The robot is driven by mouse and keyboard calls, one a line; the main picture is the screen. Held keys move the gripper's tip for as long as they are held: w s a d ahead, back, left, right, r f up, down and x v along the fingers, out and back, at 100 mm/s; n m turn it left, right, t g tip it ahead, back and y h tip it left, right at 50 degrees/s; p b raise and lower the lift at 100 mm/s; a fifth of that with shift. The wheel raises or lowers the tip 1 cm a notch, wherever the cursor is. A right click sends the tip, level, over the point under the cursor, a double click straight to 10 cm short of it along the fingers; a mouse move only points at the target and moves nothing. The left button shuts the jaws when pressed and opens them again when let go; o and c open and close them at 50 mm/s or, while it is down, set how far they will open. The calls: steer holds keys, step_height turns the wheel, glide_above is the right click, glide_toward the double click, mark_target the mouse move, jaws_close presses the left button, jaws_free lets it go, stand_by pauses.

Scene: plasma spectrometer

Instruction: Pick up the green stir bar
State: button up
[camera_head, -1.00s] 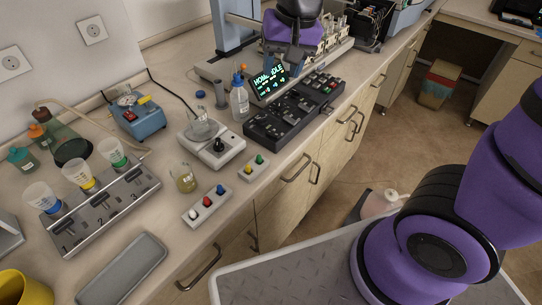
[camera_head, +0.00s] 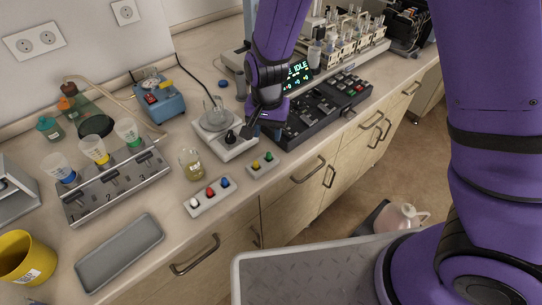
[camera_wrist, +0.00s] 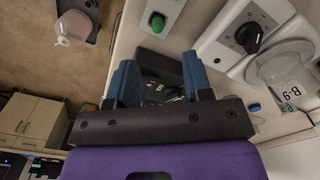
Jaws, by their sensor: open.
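The green stir bar (camera_head: 269,156) stands at the right end of a small white holder (camera_head: 262,168), with a yellow one (camera_head: 256,163) to its left. In the wrist view the green stir bar (camera_wrist: 157,22) shows at the top, on the edge of the white holder. My gripper (camera_head: 260,128) hangs above the counter, behind the holder and beside the stirrer's knob. In the wrist view the two blue fingers (camera_wrist: 160,80) are apart with nothing held between them. The green stir bar lies beyond the fingertips, apart from them.
A stirrer (camera_head: 222,138) with a glass vessel stands left of my gripper. A black control panel (camera_head: 310,120) is to the right. A beaker of yellow liquid (camera_head: 191,164) and a holder with white, red and blue pieces (camera_head: 209,198) lie to the left. The counter's front edge is close.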

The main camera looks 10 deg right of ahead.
mark_target(268, 153)
steer(key=shift+s+d+f, duration=0.1)
steer(key=shift+f, duration=2)
steer(key=shift+s+f, duration=0.1)
steer(key=shift+f, duration=2)
jaws_close()
